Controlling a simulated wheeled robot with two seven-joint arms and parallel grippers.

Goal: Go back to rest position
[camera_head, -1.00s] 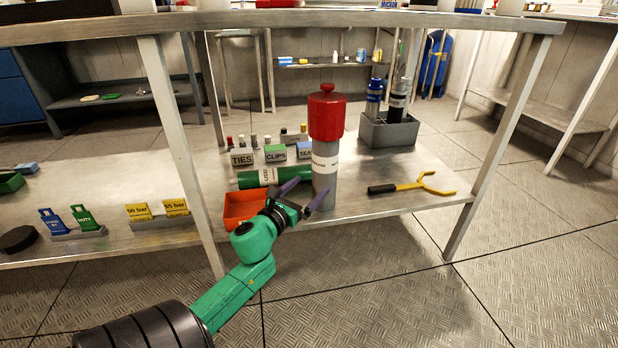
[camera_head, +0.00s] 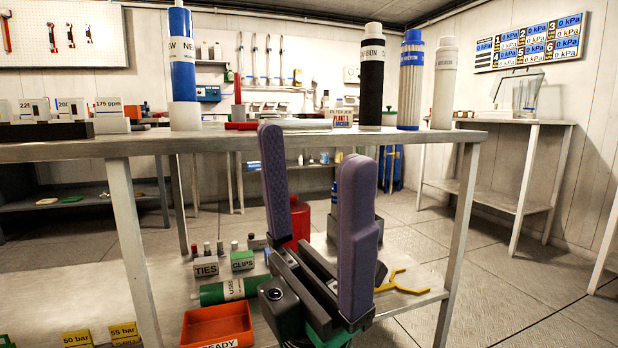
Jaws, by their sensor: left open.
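My left gripper (camera_head: 312,215) is large in the lower middle of the head view. Its two purple fingers point up and stand wide apart, with nothing between them. It is in front of the workbench, and its fingertips reach up to about the bench's front edge in the picture. The red-capped grey cylinder stands on the lower shelf behind the gripper; only part of its red cap (camera_head: 298,228) shows. My right gripper is not in view.
The bench top (camera_head: 230,143) carries several tall filter cartridges, including a blue one (camera_head: 183,60) and a black one (camera_head: 371,80). The lower shelf holds an orange tray (camera_head: 217,328), a green cylinder (camera_head: 225,290) and a yellow tool (camera_head: 403,284). Open floor (camera_head: 500,290) lies at right.

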